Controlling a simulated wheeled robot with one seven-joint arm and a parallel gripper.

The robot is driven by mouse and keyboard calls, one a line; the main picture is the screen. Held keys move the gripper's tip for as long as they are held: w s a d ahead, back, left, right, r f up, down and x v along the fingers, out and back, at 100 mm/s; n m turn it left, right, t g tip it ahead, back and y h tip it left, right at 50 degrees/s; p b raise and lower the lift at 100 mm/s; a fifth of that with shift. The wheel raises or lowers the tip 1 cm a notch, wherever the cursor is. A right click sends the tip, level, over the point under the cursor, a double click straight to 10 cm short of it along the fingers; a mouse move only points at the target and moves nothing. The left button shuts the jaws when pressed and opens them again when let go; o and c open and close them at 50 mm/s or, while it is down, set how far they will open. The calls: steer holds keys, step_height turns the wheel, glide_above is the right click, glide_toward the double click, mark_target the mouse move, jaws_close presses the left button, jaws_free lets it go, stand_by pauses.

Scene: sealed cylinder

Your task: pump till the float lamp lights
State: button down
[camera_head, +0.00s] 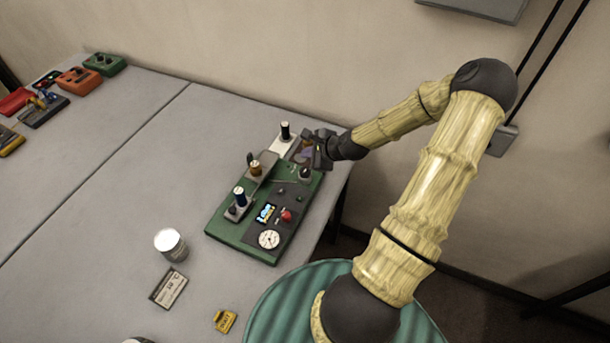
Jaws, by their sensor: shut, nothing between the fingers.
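A green board (236,243) with a dark panel lies near the table's right edge. It carries several upright cylinders with knobs, a small lit blue display (265,213), a red button (286,215) and a round white dial (268,239). A black-topped cylinder (285,131) stands on a white base at the board's far end. My gripper (320,150) is shut and empty at the board's far right corner, beside a dark round knob (305,174). The gripper hides part of that corner. I cannot tell which part is the float lamp or whether it is lit.
Several coloured devices, including an orange box (78,80), stand at the far left. The table middle (110,190) is clear.

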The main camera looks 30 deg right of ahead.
mark_target(304, 170)
step_height(304, 170, down, 3)
steer(key=shift+f+b, duration=0.2)
steer(key=shift+b, duration=1)
steer(key=shift+f+b, duration=0.4)
steer(key=shift+f, duration=0.5)
steer(key=shift+f, duration=0.1)
steer(key=shift+f, duration=0.3)
steer(key=shift+f+b, duration=0.6)
steer(key=shift+f, duration=0.3)
stand_by(1.4)
steer(key=shift+r, duration=0.15)
steer(key=shift+r+p, duration=1.2)
steer(key=shift+r+p, duration=2.2)
steer(key=shift+r, duration=0.3)
